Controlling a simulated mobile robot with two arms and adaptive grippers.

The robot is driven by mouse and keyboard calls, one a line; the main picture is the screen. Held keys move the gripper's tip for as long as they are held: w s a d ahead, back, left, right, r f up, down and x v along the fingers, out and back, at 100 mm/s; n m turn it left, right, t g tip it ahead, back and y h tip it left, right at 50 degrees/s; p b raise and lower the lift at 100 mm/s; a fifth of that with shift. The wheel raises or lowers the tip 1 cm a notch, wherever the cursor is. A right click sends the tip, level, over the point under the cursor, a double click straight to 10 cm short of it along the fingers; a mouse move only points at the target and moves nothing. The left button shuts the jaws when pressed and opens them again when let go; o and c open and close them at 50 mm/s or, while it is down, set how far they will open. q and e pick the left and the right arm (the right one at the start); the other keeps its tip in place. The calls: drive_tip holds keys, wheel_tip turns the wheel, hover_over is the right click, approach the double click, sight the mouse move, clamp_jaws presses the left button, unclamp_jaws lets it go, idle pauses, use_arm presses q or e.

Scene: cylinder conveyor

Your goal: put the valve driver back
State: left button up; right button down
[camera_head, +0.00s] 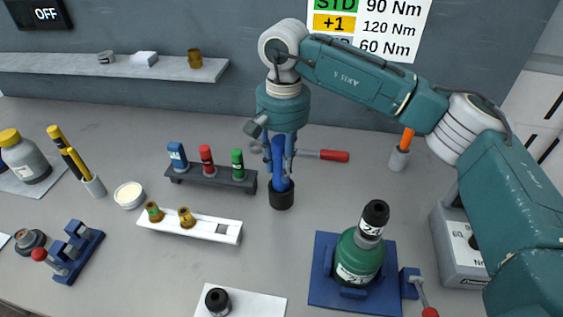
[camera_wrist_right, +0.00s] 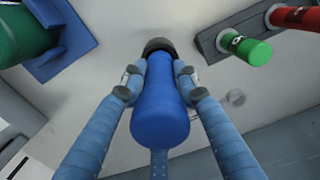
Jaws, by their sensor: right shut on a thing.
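The valve driver shows as a thick blue handle (camera_head: 281,166), and also in the right wrist view (camera_wrist_right: 160,112). My right gripper (camera_head: 279,172) points down with its fingers shut on both sides of the handle. The handle stands about upright, its lower end at a small black round holder (camera_head: 281,197) on the table. In the right wrist view the holder (camera_wrist_right: 158,45) lies in line beyond the handle. I cannot tell how deep the driver sits in it. My left gripper is not in view.
A dark rack (camera_head: 212,178) with blue, red and green capped pieces stands just left of the holder. A white tray (camera_head: 205,229) is in front of it. A green bottle (camera_head: 358,257) sits on a blue base at front right. A red-handled tool (camera_head: 334,156) lies behind.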

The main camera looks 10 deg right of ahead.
sight(282, 153)
drive_tip(key=shift+f+b, duration=1.05)
drive_tip(key=shift+f, duration=0.25)
drive_tip(key=c, duration=1.2)
unclamp_jaws()
drive_tip(key=shift+f, duration=0.1)
drive_tip(key=shift+r+p, duration=1.55)
drive_tip(key=shift+r, duration=1.55)
